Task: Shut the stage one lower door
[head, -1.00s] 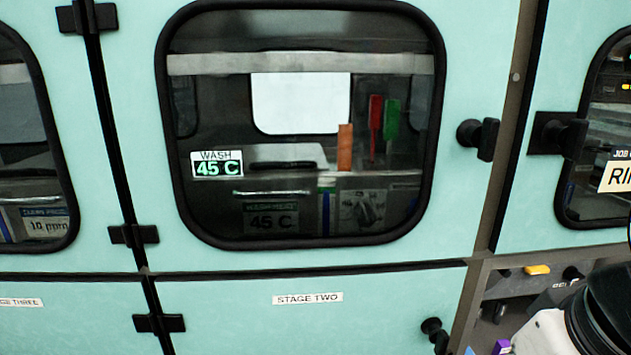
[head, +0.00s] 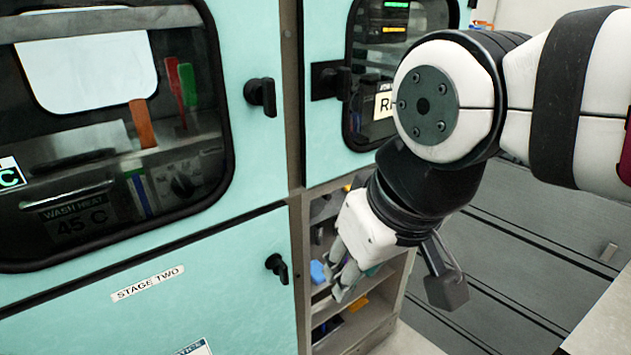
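The stage one lower opening (head: 375,318) stands uncovered at the lower middle of the head view, right of the stage two lower door, with shelves showing inside. No stage one lower door can be made out; my arm covers part of that area. My gripper (head: 338,277) points down and left in front of the opening. Its pale fingers overlap the shelves in the picture. Whether they are apart or closed, or touch anything, I cannot tell.
The stage two lower door (head: 225,290) is shut, with a black knob (head: 277,268). Above the opening, a teal door with a window (head: 325,145) looks shut. A blue item (head: 318,272) sits on a shelf. Grey floor (head: 530,270) lies right; a pale surface edges the lower right corner.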

